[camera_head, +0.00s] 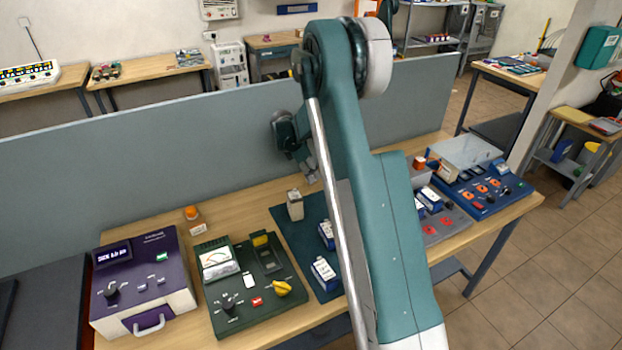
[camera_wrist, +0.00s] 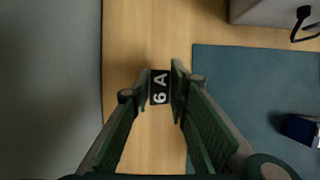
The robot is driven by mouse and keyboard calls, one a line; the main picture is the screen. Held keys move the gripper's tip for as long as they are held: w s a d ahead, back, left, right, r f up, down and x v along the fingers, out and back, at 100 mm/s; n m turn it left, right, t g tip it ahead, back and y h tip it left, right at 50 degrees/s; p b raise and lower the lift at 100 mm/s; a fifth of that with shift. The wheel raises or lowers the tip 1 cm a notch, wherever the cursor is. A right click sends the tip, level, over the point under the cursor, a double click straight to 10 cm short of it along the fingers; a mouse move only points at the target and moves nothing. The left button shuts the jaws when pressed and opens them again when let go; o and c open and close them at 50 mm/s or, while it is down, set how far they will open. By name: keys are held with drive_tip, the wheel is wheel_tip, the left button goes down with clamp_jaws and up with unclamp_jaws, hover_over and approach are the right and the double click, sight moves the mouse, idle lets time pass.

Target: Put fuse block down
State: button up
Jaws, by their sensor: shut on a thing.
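The fuse block (camera_wrist: 160,87) shows in the wrist view as a small dark face marked "6 A" between the fingertips. My gripper (camera_wrist: 161,84) is shut on it. Below them in the picture is bare wooden table, between the grey partition and the back edge of the dark teal mat (camera_wrist: 240,85). In the head view my gripper (camera_head: 312,176) points down behind my arm, over the back of the table. The held block cannot be made out clearly there, and I cannot tell whether it touches the table.
A beige block (camera_head: 295,205) stands near the mat's back left corner. Blue-and-white blocks (camera_head: 325,273) lie on the mat. A green meter panel (camera_head: 248,285) and purple device (camera_head: 143,280) are left, a blue panel (camera_head: 482,190) right. The grey partition (camera_head: 150,155) runs close behind.

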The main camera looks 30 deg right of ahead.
drive_tip(key=shift+f, duration=0.95)
drive_tip(key=shift+f, duration=0.2)
drive_tip(key=o, duration=0.9)
drive_tip(key=shift+r, duration=0.15)
drive_tip(key=v, duration=1.2)
drive_tip(key=shift+p, duration=0.3)
drive_tip(key=shift+r, duration=0.1)
